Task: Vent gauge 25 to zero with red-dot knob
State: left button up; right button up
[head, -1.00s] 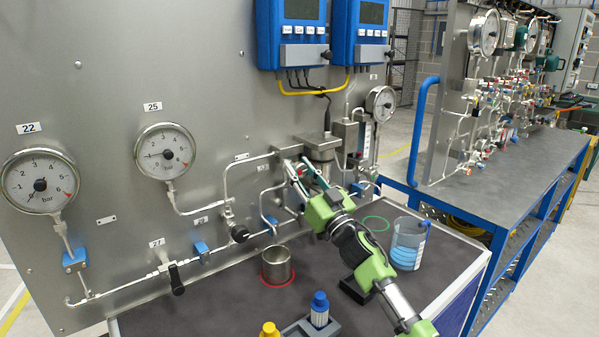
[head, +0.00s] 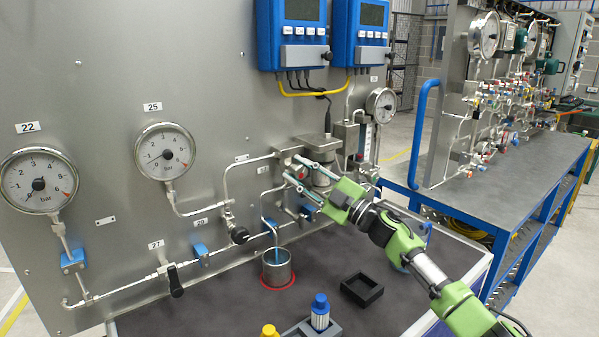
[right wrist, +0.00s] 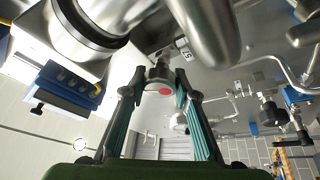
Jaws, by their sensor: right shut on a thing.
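Gauge 25 (head: 165,151) is a round white dial on the steel panel, under its "25" label; its needle is too small to read surely. The red-dot knob (right wrist: 159,75) shows its red face between my fingers in the right wrist view. My right gripper (head: 292,170) is shut on this knob at the valve block right of gauge 25. In the head view the fingers partly hide the knob. A thin blue stream (head: 275,235) runs from the bent tube into the metal cup (head: 277,266) below. My left gripper is not in view.
Gauge 22 (head: 38,181) is at the left. The black-handled valve 27 (head: 175,281) sticks out low on the panel. A bottle holder (head: 315,329) and an empty black square tray (head: 362,290) stand on the bench. My right arm mostly hides a clear beaker.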

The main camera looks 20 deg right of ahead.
jog(key=shift+n+g, duration=0.6)
jog(key=shift+n, duration=0.8)
jog(key=o, duration=1.1)
jog(key=shift+d, duration=0.1)
jog(key=v, duration=1.2)
jog(key=shift+w+f, duration=0.1)
jog(key=shift+f, duration=0.05)
